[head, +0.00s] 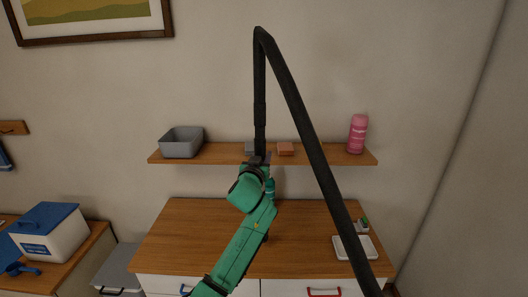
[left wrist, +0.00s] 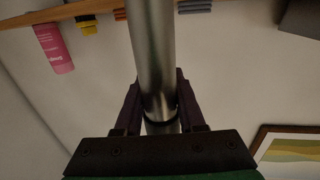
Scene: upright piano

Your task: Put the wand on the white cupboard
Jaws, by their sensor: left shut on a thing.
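The wand (head: 260,100) is a dark tube standing nearly upright, joined at its top to a dark hose (head: 312,150) that slants down to the lower right. My left gripper (head: 259,160), on the green arm, is shut around its lower part. In the left wrist view the wand (left wrist: 154,50) is a grey metallic tube between the fingers (left wrist: 158,100). The white cupboard (head: 280,288) has a wooden top and white fronts, below and behind my left arm. My right gripper is not in view.
A wall shelf (head: 225,156) above the cupboard holds a grey bin (head: 181,143), small blocks and a pink bottle (head: 357,134). A white tray (head: 355,248) lies on the cupboard's right; its top is mostly clear elsewhere. A blue-lidded box (head: 48,232) stands at the left.

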